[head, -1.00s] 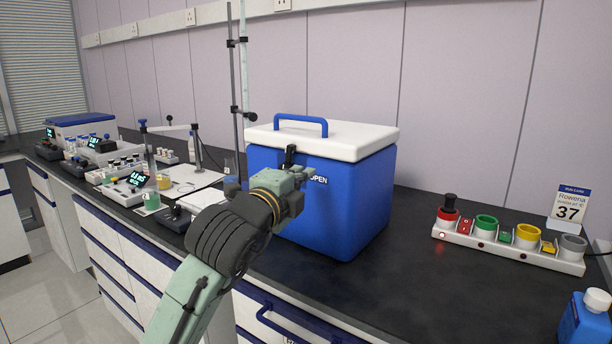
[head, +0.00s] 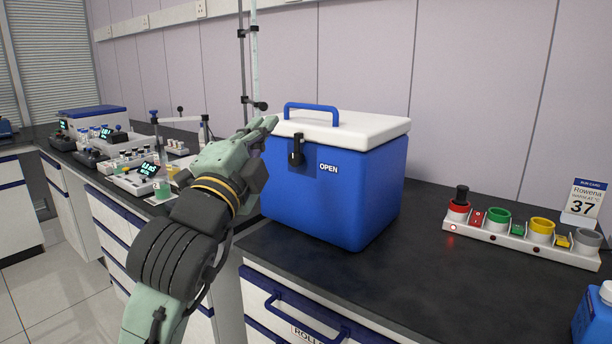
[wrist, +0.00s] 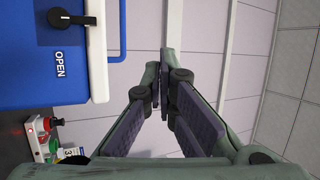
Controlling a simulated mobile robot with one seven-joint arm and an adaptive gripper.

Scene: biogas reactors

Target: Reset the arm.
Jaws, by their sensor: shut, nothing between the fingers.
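My gripper (head: 264,128) is raised above the counter, just left of the blue cooler box (head: 345,195) with its white lid (head: 345,127). Its fingers are shut and empty, and they also show in the wrist view (wrist: 165,88), pointing toward the wall. The cooler's lid is closed, with a blue handle on top. A black latch (head: 297,150) sits on its front beside the word OPEN. In the wrist view the cooler (wrist: 40,60) appears turned sideways at the upper left, apart from the fingers.
A white rack (head: 520,242) with red, green, yellow and grey holders stands at the right by a card reading 37 (head: 586,200). A blue bottle (head: 595,315) is at the right edge. Lab devices (head: 135,180) fill the left counter. A tall stand (head: 243,60) rises behind my gripper.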

